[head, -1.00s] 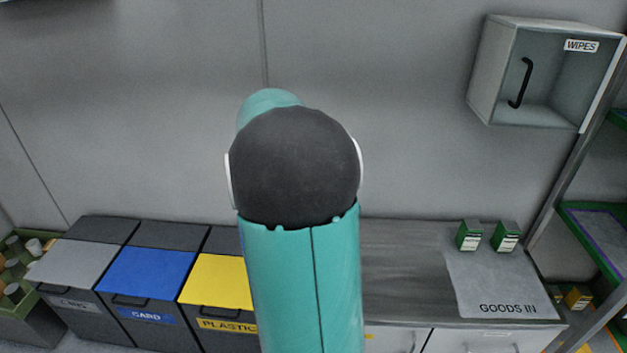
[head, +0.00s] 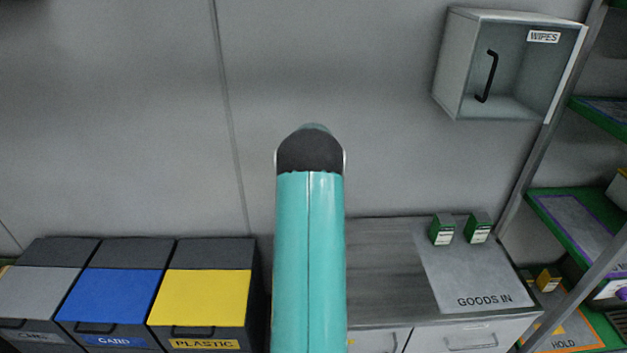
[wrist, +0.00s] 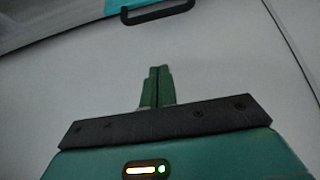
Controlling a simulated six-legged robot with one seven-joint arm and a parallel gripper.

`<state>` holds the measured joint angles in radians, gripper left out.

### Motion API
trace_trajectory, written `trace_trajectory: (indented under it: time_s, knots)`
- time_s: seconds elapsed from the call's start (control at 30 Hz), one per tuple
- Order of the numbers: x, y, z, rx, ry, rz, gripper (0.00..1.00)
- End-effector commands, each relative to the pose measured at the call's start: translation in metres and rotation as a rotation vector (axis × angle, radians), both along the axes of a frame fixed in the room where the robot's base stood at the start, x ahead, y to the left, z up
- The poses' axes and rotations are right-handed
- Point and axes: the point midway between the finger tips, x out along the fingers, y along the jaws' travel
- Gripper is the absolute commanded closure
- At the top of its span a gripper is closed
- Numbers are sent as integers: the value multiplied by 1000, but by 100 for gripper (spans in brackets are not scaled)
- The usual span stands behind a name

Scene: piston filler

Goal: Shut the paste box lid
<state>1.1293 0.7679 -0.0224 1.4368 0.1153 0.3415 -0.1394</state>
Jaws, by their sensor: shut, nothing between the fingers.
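My gripper (wrist: 160,72) shows in the wrist view with its two green fingers together and nothing between them. Beyond the fingertips is a pale grey surface (wrist: 215,60) with a black bar handle (wrist: 158,12) and a teal patch at the top edge. I cannot tell whether this surface belongs to the paste box. No paste box or lid can be made out in the head view. There my own teal arm fills the centre and hides my gripper.
A grey worktop (head: 380,265) with a GOODS IN mat (head: 465,275) and two small green boxes stands right of centre. Bins with grey, blue and yellow lids (head: 205,298) stand at left. A WIPES cabinet (head: 505,65) hangs at upper right, beside green-edged shelves (head: 575,225).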

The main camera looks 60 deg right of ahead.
Motion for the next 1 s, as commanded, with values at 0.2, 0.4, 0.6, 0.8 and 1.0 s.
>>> trace_trajectory:
  time_s: [0.2,0.4,0.6,0.8,1.0]
  knots:
    - [10,-17,-31,3,1,1,100]
    - [17,-30,-50,2,1,1,100]
    - [10,-18,-55,2,0,1,100]
    - [3,-3,-59,2,1,1,100]
    - [0,2,-61,1,0,1,100]
